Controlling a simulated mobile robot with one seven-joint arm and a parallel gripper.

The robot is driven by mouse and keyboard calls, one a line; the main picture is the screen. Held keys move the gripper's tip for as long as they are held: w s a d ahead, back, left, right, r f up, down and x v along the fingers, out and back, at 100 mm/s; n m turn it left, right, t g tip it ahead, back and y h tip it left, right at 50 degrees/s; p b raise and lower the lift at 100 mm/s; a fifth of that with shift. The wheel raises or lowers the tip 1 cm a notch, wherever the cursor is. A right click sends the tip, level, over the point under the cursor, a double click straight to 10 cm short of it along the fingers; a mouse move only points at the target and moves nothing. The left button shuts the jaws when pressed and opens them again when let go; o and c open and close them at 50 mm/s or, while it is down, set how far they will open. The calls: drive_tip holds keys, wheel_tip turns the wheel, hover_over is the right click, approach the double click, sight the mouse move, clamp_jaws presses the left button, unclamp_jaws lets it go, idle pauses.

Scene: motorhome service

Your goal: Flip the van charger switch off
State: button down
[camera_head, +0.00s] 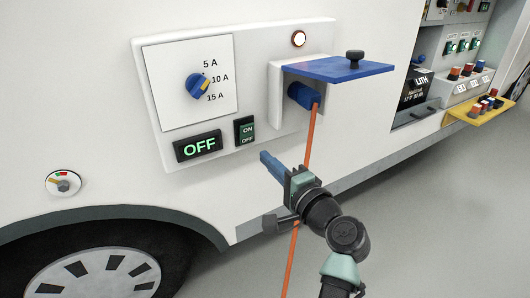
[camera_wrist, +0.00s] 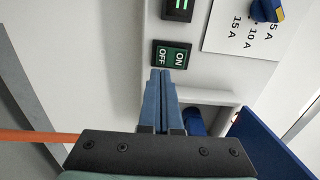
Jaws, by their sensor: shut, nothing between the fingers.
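The charger switch (camera_head: 244,131) is a small dark rocker marked ON above OFF, on the white charger panel of the van's side. It also shows in the wrist view (camera_wrist: 171,55), turned sideways. The display (camera_head: 198,146) left of it reads OFF in green. My gripper (camera_head: 265,158) is shut and empty, with blue fingers pointing up and left, below and right of the switch. In the wrist view the fingertips (camera_wrist: 160,72) appear close to the lower edge of the switch. I cannot tell if they touch it.
A blue plug (camera_head: 303,95) with an orange cable (camera_head: 310,137) sits under a raised blue flap (camera_head: 338,69), close right of my gripper. A lamp (camera_head: 298,39) glows above. The van's wheel (camera_head: 95,274) is at lower left.

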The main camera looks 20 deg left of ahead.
drive_tip(key=s+d+f, duration=0.1)
drive_tip(key=s+d, duration=0.3)
drive_tip(key=d, duration=0.2)
drive_tip(key=shift+s+f+p, duration=0.25)
drive_tip(key=shift+f+p, duration=0.15)
drive_tip(key=shift+a, duration=0.1)
